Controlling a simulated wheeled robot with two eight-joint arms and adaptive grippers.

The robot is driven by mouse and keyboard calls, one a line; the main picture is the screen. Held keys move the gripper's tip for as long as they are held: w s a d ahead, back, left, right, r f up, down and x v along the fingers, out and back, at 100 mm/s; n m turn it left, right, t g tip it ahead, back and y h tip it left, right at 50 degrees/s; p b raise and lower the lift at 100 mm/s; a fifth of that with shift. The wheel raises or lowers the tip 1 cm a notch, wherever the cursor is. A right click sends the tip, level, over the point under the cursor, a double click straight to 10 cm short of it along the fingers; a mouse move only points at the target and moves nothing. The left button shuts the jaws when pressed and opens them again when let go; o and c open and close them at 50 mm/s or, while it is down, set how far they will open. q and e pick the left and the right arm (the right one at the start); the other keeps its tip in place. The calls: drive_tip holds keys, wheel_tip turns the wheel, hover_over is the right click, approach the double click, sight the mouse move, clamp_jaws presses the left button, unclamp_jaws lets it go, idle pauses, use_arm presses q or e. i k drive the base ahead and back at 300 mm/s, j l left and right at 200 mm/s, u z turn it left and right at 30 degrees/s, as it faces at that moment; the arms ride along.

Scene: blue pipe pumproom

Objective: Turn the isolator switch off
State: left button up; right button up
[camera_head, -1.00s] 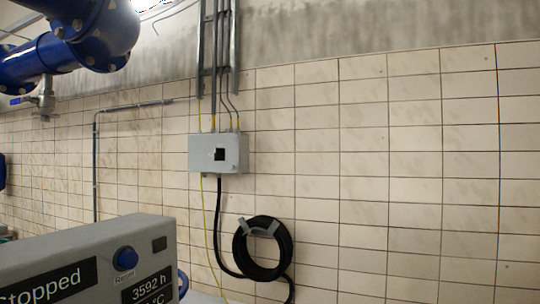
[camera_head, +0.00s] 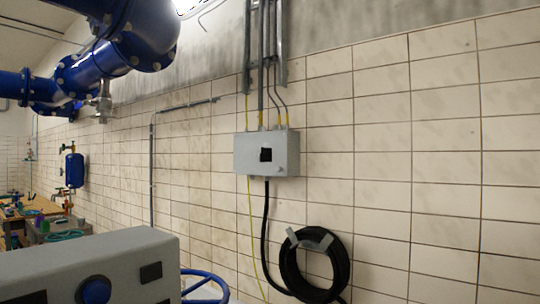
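Cables enter the box from above, and a black cable and a thin yellow one leave below. Neither of my grippers shows in the head view.
A grey control panel with a blue button (camera_head: 94,289) fills the lower left foreground. A blue handwheel (camera_head: 205,287) stands beside it. A coiled black hose (camera_head: 287,265) hangs below the box. Large blue pipes (camera_head: 125,40) run overhead at upper left. A cluttered wooden bench (camera_head: 40,207) is far left.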

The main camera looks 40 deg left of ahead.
sight(262, 154)
drive_tip(key=i+u, duration=0.4)
drive_tip(key=i+l+u, duration=0.2)
drive_tip(key=i+u, duration=0.2)
drive_tip(key=i, duration=0.2)
